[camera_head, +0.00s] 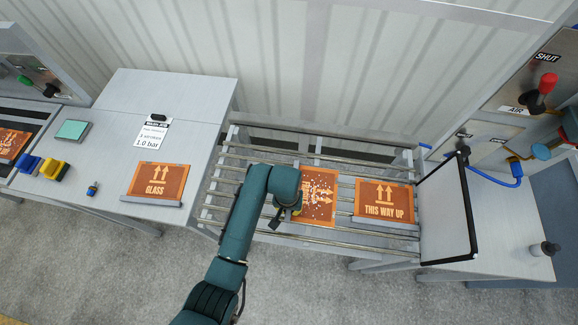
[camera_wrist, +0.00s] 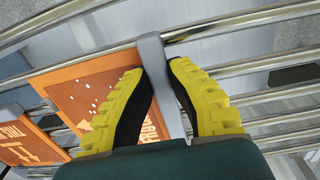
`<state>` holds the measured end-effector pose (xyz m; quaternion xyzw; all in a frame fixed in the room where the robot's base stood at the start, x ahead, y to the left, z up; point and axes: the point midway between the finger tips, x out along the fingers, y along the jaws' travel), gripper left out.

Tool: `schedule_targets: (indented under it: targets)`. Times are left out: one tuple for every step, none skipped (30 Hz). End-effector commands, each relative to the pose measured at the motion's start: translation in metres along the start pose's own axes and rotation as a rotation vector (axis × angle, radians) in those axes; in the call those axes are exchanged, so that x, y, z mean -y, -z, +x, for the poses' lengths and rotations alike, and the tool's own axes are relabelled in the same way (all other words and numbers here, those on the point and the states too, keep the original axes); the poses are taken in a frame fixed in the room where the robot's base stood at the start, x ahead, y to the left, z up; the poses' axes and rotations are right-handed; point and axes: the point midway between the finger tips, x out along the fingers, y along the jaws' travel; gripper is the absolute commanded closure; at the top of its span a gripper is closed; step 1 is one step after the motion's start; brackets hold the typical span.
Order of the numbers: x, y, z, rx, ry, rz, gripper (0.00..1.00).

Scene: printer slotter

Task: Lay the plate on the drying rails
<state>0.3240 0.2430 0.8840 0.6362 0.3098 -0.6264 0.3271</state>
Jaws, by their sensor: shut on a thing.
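The plate in my grip is orange with pale print and white specks (camera_head: 322,190). It lies flat over the drying rails (camera_head: 255,160), beside another plate; I cannot tell whether it touches the rails. My gripper (camera_head: 290,208) is at its left edge. In the wrist view, the yellow ribbed fingers of my gripper (camera_wrist: 158,74) are shut on the plate's grey edge bar (camera_wrist: 150,50). The plate's orange face (camera_wrist: 95,85) shows to the left of the fingers, partly hidden by them. In the head view my arm covers the plate's left edge.
A "THIS WAY UP" plate (camera_head: 384,196) lies on the rails just right of the held one. A black-edged grey panel (camera_head: 445,210) stands at the rails' right end. A "GLASS" plate (camera_head: 158,182) lies on the left table (camera_head: 185,110). The rails' left part is bare.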

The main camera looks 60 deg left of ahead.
Motion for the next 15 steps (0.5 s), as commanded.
schedule_targets:
  targets:
    - [-0.0002,0.0006,-0.0011,-0.002,-0.001,0.000,1.00]
    - [-0.0002,0.0005,-0.0010,-0.002,-0.001,0.000,1.00]
    - [-0.0002,0.0004,-0.0004,-0.001,0.000,0.000,1.00]
    - [-0.0001,0.0003,0.0007,-0.001,0.000,0.000,1.00]
    - [-0.0001,0.0003,0.0018,-0.001,0.000,0.000,1.00]
    - [0.0001,-0.0001,0.0019,0.000,0.000,0.000,0.77]
    - [0.0001,-0.0001,0.0017,0.000,0.000,0.000,0.71]
    - [0.0001,-0.0001,0.0017,0.000,0.000,0.000,0.65]
    - [0.0001,-0.0001,0.0016,0.000,0.000,0.000,0.63]
    - [0.0001,-0.0002,0.0016,0.000,0.000,0.000,0.63]
    - [0.0001,-0.0002,0.0016,0.000,0.000,0.000,0.63]
    - [0.0001,-0.0002,0.0016,0.000,0.000,0.000,0.63]
    - [0.0001,-0.0002,0.0016,0.000,0.000,0.000,0.63]
    - [0.0001,-0.0002,0.0016,0.000,0.000,0.000,0.63]
    - [0.0001,-0.0002,0.0015,0.000,0.000,0.000,0.63]
